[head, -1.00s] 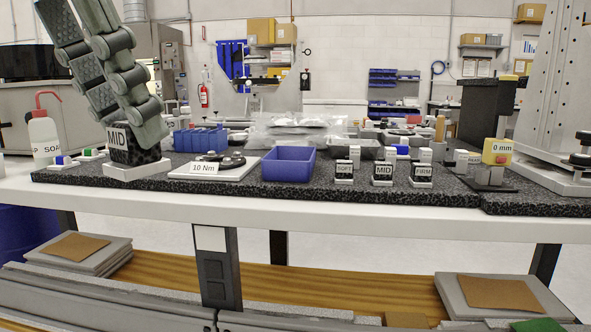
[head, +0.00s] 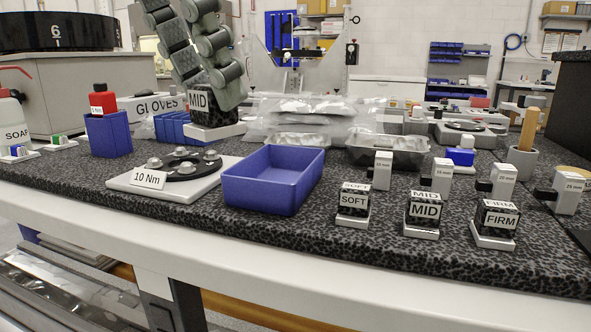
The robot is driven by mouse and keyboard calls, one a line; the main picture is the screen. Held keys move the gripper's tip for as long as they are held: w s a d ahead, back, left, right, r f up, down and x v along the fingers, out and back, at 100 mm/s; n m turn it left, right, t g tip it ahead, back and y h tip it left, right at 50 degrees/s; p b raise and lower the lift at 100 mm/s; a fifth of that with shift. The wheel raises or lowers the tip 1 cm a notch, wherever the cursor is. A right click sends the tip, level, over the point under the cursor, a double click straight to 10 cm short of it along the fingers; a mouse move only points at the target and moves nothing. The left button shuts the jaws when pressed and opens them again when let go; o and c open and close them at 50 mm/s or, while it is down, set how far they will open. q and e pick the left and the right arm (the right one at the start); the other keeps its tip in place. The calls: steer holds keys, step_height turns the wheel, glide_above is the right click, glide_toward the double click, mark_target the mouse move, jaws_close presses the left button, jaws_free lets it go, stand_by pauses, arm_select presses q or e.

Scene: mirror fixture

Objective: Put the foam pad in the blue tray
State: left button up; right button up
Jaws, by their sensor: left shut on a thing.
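My left gripper (head: 221,92) comes down from the top left and is shut on a dark speckled foam pad (head: 212,111) labelled MID with a pale base under it. The held pad appears up and left of the empty blue tray (head: 283,184), apart from it in the picture; its height above the bench is hard to tell. The tray stands open on the speckled bench top. Smaller pads labelled SOFT (head: 353,200), MID (head: 425,210) and FIRM (head: 498,220) stand on white bases to the tray's right. My right gripper is not in view.
A white 10 Nm plate (head: 124,183) with a black knobbed disc lies left of the tray. Clear bags (head: 310,115) and a clear tray (head: 388,150) lie behind. White labelled blocks stand behind the pads.

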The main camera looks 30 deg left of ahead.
arm_select(q)
steer(key=w+a+f, duration=0.1)
steer(key=w+f, duration=0.1)
steer(key=w, duration=0.1)
steer(key=w+f, duration=0.2)
steer(key=w, duration=0.2)
steer(key=w+a+f, duration=0.1)
steer(key=w+f, duration=0.1)
steer(key=w, duration=0.1)
steer(key=shift+w+a+f, duration=0.3)
steer(key=shift+a+f, duration=0.05)
steer(key=shift+f, duration=0.35)
step_height(320, 180, down, 3)
steer(key=shift+f+b, duration=0.2)
steer(key=shift+b, duration=0.15)
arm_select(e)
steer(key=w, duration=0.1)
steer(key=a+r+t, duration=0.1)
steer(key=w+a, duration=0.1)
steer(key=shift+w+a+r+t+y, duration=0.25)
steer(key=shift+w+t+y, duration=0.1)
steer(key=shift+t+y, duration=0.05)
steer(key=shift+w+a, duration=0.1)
arm_select(q)
steer(key=shift+f, duration=0.15)
steer(key=o, duration=1.1)
steer(key=shift+o, duration=0.2)
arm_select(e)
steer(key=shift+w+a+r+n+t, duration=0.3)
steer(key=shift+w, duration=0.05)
